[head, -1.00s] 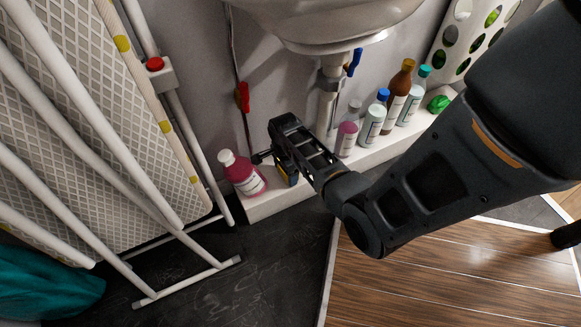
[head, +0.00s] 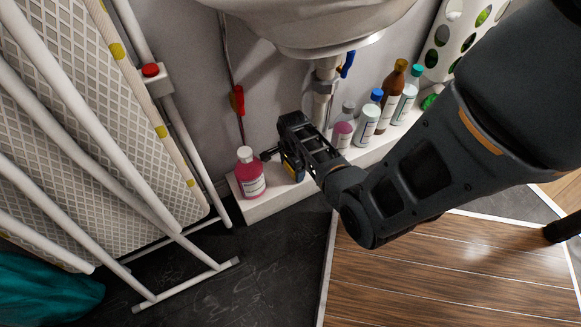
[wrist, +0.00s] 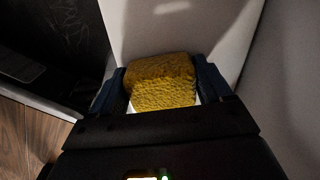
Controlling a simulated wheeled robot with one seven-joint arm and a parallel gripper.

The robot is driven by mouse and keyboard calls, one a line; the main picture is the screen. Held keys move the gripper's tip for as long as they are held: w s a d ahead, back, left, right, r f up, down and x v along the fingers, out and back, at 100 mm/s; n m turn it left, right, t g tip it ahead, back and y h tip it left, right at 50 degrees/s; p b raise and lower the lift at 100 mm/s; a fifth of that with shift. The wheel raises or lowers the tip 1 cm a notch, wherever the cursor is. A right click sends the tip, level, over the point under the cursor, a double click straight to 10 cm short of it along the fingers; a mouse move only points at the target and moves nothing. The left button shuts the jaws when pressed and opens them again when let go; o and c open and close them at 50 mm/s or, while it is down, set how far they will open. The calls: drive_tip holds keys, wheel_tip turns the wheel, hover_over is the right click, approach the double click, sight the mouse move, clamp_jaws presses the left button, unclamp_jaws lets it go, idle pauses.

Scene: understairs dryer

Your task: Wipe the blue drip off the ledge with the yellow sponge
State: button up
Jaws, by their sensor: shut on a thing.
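My gripper (wrist: 162,88) is shut on the yellow sponge (wrist: 162,80), which sits between the two dark fingers in the wrist view. In the head view my gripper (head: 291,165) is low over the left part of the white ledge (head: 262,208), just right of the pink bottle (head: 250,176). The ledge (wrist: 180,25) also shows beyond the sponge in the wrist view. I cannot tell whether the sponge touches it. No blue drip shows; part of the ledge is hidden by my gripper and the sponge.
The pink bottle stands upright close to my gripper. Several bottles (head: 366,124) stand along the ledge to the right. The basin (head: 310,25) and its pipe (head: 323,95) are above and behind. A folded white drying rack (head: 180,120) stands at the left. Dark floor (head: 275,270) lies in front.

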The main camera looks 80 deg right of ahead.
drive_tip(key=shift+s+a+f, duration=0.15)
drive_tip(key=shift+s, duration=0.15)
drive_tip(key=r+p, duration=0.6)
drive_tip(key=shift+w+r, duration=0.1)
drive_tip(key=shift+w, duration=0.1)
drive_tip(key=shift+r, duration=0.1)
